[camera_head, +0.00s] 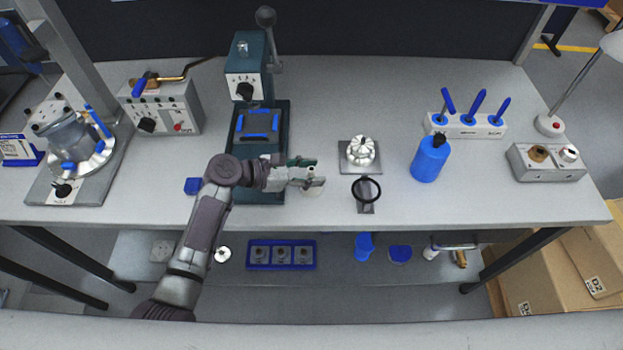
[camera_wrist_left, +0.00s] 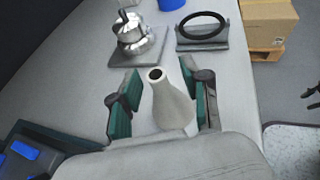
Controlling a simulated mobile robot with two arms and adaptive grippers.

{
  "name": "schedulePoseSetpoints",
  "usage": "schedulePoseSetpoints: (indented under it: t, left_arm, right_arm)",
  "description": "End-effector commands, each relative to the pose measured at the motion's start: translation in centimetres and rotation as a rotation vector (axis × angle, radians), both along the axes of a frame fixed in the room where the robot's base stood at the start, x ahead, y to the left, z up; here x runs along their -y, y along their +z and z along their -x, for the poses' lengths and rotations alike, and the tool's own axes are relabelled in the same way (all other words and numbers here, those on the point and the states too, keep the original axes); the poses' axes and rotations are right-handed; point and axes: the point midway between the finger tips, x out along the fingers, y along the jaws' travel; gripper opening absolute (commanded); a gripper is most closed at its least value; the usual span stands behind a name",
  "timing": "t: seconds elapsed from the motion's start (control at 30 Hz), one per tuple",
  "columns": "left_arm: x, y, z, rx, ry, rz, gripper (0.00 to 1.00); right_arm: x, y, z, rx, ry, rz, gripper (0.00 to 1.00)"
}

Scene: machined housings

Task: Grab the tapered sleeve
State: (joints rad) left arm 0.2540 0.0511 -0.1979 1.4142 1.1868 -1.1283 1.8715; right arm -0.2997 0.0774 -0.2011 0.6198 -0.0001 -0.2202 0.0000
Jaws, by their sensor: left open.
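The tapered sleeve (camera_wrist_left: 172,103) is a pale grey, hollow cone, narrow at its open top and wider below. In the left wrist view it stands between the two fingers of my left gripper (camera_wrist_left: 160,103), with a gap showing on each side near its top. In the head view my left gripper (camera_head: 318,176) is over the bench, right of the press, and hides most of the sleeve; a pale part of it (camera_head: 312,192) shows just below the fingers. My left gripper is open. My right gripper is in neither view.
Right of the gripper stand a metal fixture (camera_head: 361,153) on a square plate and a black ring (camera_head: 366,189) on a stand. A dark press (camera_head: 262,165) is close on the left. A blue bottle (camera_head: 429,158) stands farther right.

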Motion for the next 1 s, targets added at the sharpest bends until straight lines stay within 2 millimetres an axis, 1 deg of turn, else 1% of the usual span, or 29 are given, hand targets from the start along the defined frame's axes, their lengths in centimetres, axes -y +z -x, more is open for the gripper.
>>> schedulePoseSetpoints:
  t: [0.2,0.27,0.4,0.5,0.87,1.0]
  left_arm:
    - [0.07,-0.04,-0.05,0.001,0.001,0.0,0.47]
    - [0.05,-0.05,-0.05,0.001,0.001,0.0,0.37]
    - [0.03,-0.05,-0.04,0.001,0.001,0.0,0.14]
    - [0.02,-0.07,-0.04,0.0,0.001,-0.001,0.0]
    - [0.0,0.0,-0.02,0.0,0.001,-0.002,0.0]
    - [0.01,0.81,-0.06,0.002,0.0,-0.001,0.0]
  right_arm:
    - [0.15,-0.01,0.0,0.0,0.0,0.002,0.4]
    - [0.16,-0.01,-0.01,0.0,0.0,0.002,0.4]
    - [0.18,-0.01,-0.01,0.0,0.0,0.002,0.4]
    - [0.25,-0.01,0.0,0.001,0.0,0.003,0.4]
    - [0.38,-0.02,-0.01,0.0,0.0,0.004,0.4]
    - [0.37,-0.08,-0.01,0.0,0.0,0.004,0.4]
